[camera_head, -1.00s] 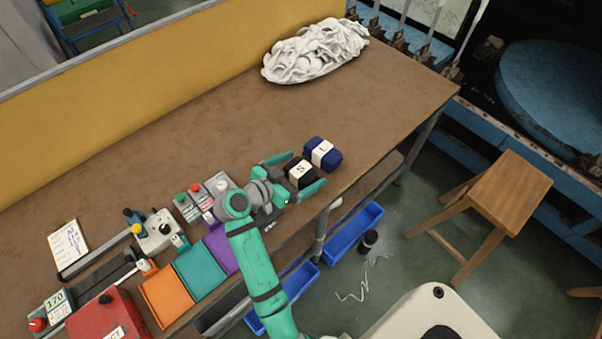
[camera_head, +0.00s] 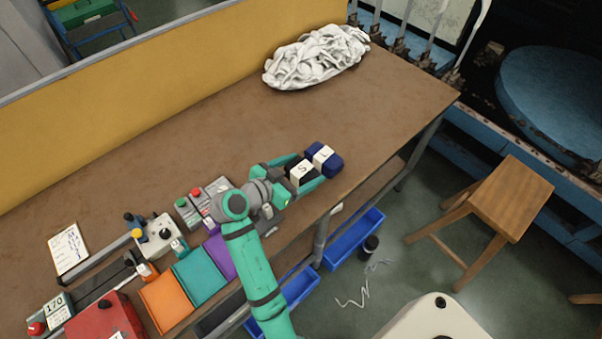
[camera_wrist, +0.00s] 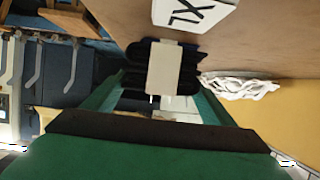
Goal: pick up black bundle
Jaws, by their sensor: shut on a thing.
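The black bundle (camera_head: 292,166) has a cream band marked S and sits at the table's front right part. My gripper (camera_head: 303,173) is shut on it, one finger on each side. In the wrist view the black bundle (camera_wrist: 138,73) with its pale band fills the space between the fingers of my gripper (camera_wrist: 160,90). I cannot tell whether the bundle touches the table. A navy bundle (camera_head: 333,165) with a cream band marked L is close beside it on the right.
A white cloth heap (camera_head: 318,57) lies at the table's back right. Orange, teal (camera_head: 201,275) and purple pads and small control boxes (camera_head: 158,237) are at the left. The brown tabletop (camera_head: 190,130) behind my gripper is clear. A wooden stool (camera_head: 510,198) stands on the floor.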

